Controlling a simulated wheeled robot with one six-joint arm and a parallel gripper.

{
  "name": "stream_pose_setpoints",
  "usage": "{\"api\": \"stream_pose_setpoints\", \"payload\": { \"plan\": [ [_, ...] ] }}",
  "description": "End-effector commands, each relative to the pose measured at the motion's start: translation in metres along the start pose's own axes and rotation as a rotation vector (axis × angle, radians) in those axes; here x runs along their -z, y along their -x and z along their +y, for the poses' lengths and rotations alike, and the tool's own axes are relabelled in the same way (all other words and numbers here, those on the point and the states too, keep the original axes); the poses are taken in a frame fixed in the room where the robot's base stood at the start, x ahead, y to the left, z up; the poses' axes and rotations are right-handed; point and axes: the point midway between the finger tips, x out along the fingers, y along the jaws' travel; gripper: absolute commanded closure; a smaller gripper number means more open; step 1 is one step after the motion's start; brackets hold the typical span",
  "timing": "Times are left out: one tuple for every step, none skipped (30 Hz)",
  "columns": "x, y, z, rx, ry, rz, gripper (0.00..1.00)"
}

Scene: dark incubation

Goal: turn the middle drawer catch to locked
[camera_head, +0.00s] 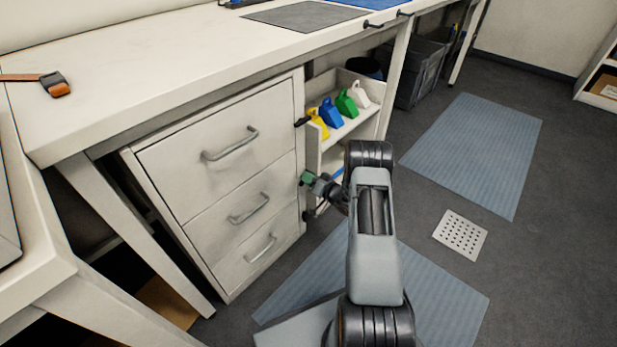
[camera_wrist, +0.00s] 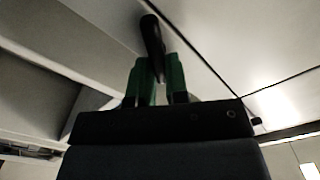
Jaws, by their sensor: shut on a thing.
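The drawer cabinet under the bench has three drawers, and its middle drawer (camera_head: 273,189) looks closed. My gripper (camera_head: 306,178) is at the cabinet's right front edge, at about the height of the middle drawer. In the wrist view, the green fingertips of my gripper (camera_wrist: 158,77) are shut on a black catch (camera_wrist: 152,34). Its free end sticks out beyond the fingertips, tilted slightly left in that picture. In the head view this catch is hidden by my gripper. I cannot tell whether it is at locked.
Another black catch (camera_head: 301,122) is above my gripper and one (camera_head: 308,214) is below it. An open shelf (camera_head: 348,128) with yellow, blue, green and white scoops stands just right of the cabinet. Blue mats (camera_head: 475,150) and a perforated plate (camera_head: 460,235) are on the floor.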

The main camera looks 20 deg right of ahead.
Motion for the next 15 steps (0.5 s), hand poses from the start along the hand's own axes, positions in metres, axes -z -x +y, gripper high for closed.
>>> {"api": "stream_pose_setpoints", "payload": {
  "plan": [
    [0.0008, -0.0001, 0.0002, 0.0, -0.042, -0.001, 1.0],
    [0.0008, -0.0001, 0.0005, 0.0, -0.07, -0.001, 1.0],
    [0.0007, -0.0001, 0.001, 0.0, -0.109, -0.001, 1.0],
    [0.0006, -0.0001, 0.0014, 0.0, -0.137, -0.001, 1.0],
    [0.0005, -0.0001, 0.0018, 0.0, -0.165, -0.001, 1.0],
    [0.0003, -0.0001, 0.0023, 0.0, -0.204, -0.001, 1.0],
    [0.0003, -0.0001, 0.0027, 0.0, -0.232, -0.001, 1.0],
    [0.0002, -0.0002, 0.0031, 0.0, -0.26, -0.001, 1.0],
    [0.0001, -0.0002, 0.0036, 0.0, -0.298, -0.001, 1.0],
    [0.0, -0.0002, 0.0039, 0.0, -0.327, -0.001, 1.0],
    [-0.0001, -0.0002, 0.0042, 0.0, -0.355, -0.001, 1.0],
    [-0.0002, -0.0002, 0.0047, 0.0, -0.393, -0.001, 1.0],
    [-0.0004, -0.0002, 0.005, 0.0, -0.421, -0.001, 1.0],
    [-0.0006, -0.0002, 0.0054, 0.0, -0.449, -0.001, 1.0],
    [-0.0009, -0.0002, 0.0058, 0.0, -0.487, -0.001, 1.0]
  ]
}}
